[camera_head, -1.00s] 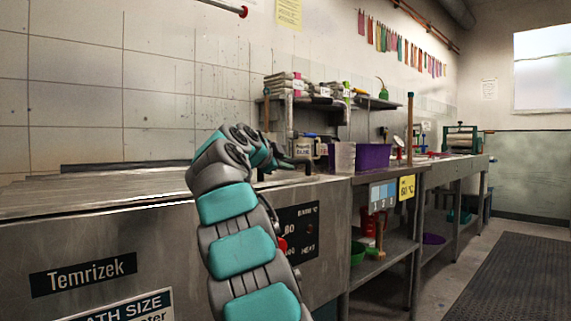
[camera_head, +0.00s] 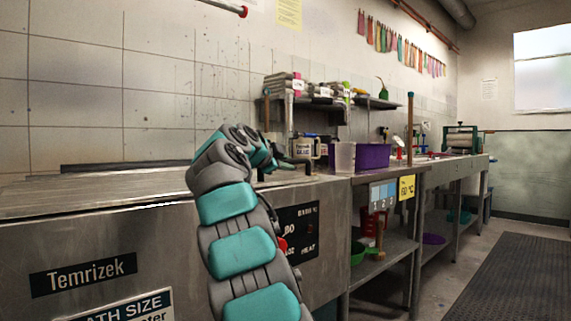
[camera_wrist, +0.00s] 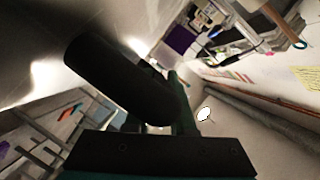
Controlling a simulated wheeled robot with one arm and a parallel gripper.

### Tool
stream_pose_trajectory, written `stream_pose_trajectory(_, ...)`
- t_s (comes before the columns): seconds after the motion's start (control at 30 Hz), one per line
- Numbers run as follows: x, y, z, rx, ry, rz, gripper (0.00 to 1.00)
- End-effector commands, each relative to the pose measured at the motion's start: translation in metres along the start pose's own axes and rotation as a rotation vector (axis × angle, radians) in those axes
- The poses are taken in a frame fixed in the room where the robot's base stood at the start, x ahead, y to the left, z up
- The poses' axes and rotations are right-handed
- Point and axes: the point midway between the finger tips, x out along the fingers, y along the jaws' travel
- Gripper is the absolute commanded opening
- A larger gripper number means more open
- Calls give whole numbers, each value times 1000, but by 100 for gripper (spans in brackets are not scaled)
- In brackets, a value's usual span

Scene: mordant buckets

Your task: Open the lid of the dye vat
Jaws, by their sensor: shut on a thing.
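The dye vat (camera_head: 170,240) is a steel box at the left with a "Temrizek" plate. Its flat steel lid (camera_head: 90,190) lies level or nearly so on top, with a dark line under its front edge. My gripper (camera_head: 282,163) is at the right end of the vat top, partly hidden behind my wrist. In the wrist view, a thick dark rounded bar, apparently the lid's handle (camera_wrist: 115,78), crosses close in front of the camera. My gripper (camera_wrist: 160,88) is shut on it there. The fingertips are mostly hidden by the bar.
A steel bench (camera_head: 390,172) to the right holds a purple tub (camera_head: 373,157) and a clear container (camera_head: 344,158). A wall shelf (camera_head: 305,97) with stacked packets is above. A dial panel (camera_head: 298,232) is on the vat's front. Floor at the right is free around a dark mat (camera_head: 500,275).

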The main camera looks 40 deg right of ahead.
Motion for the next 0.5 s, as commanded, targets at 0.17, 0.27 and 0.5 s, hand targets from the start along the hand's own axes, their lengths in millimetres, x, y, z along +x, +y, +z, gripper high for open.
stream_pose_trajectory(0.17,-1,-9,-2,0,-1,-1,0)
stream_pose_trajectory(0.27,-3,-20,-5,-3,-3,-1,0)
stream_pose_trajectory(0.5,-7,-44,-14,-3,-4,-5,0)
